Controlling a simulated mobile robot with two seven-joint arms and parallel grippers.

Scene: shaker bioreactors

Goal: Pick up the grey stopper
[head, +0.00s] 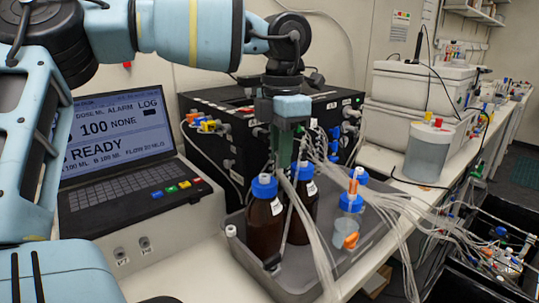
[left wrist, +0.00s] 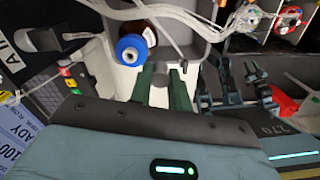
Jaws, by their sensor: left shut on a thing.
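My left gripper (head: 283,160) comes down from the upper left in the head view, with its green fingers pointing down above the bottles in the grey tray. In the left wrist view its two fingers (left wrist: 162,75) stand close together with a narrow gap. Two brown bottles stand in the tray (head: 305,292), one with a blue cap (head: 264,187) that also shows in the left wrist view (left wrist: 131,49).
A laptop (head: 135,155) stands left of the tray and a black box with connectors (head: 215,130) behind it. Clear tubes (head: 318,235) hang across the tray. A lidded grey jar (head: 428,150) stands to the right. A dark crate (head: 470,285) is at the lower right.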

